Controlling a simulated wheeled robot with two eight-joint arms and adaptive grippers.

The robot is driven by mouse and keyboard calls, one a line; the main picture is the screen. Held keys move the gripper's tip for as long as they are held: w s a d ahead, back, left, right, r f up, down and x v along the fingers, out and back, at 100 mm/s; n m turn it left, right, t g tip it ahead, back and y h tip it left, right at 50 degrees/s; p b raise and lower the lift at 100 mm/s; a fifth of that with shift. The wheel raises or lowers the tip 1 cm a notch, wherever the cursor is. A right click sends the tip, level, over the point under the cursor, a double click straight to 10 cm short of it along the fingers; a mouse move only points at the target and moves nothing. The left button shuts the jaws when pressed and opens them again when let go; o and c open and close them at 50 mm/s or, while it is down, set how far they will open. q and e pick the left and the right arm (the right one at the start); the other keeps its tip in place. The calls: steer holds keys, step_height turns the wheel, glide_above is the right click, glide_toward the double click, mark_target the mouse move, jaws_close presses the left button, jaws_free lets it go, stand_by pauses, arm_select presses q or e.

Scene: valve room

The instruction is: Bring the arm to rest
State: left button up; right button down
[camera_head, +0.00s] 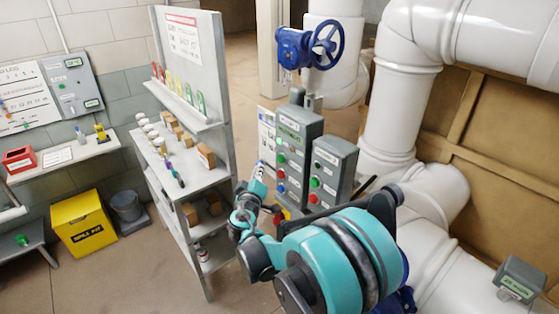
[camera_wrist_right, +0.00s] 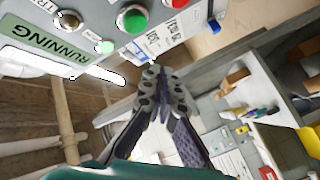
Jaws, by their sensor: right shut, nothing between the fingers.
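My right arm, teal and dark grey, reaches in from the lower right in the head view, bent in front of the grey control boxes. Its wrist is beside the lower left of the nearer box (camera_head: 292,152); the fingers are hard to make out there. In the right wrist view, my right gripper (camera_wrist_right: 160,82) is shut and empty, its dark fingertips together. The button panel (camera_wrist_right: 105,22) is close by, with a green button (camera_wrist_right: 132,19) and a "RUNNING" label (camera_wrist_right: 44,46). I cannot tell whether the fingers touch the panel. My left gripper is not in view.
A grey shelf unit (camera_head: 190,178) with small parts stands left of my arm. White pipes (camera_head: 400,115) and a blue valve wheel (camera_head: 327,44) are behind and to the right. A yellow bin (camera_head: 84,224) stands at the left; floor (camera_head: 140,280) is clear in front.

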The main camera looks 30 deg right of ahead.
stand_by(0.4)
steer(key=s+a+f+g+y+b, duration=0.2)
steer(key=s+a+f, duration=0.3)
steer(key=s, duration=0.4)
steer(key=s+a+f+m+g+y+b, duration=0.1)
steer(key=s+a+f+g+y+b, duration=0.1)
steer(key=s+a+f+y, duration=0.3)
steer(key=s+a+f+g+y+b, duration=0.2)
steer(key=s+a+f+y, duration=0.2)
steer(key=s+a, duration=0.5)
steer(key=s+f, duration=0.1)
steer(key=s, duration=0.3)
steer(key=shift+s+a+m, duration=0.25)
steer(key=shift+s+m, duration=0.15)
steer(key=shift+d+f, duration=0.1)
steer(key=shift+f, duration=0.05)
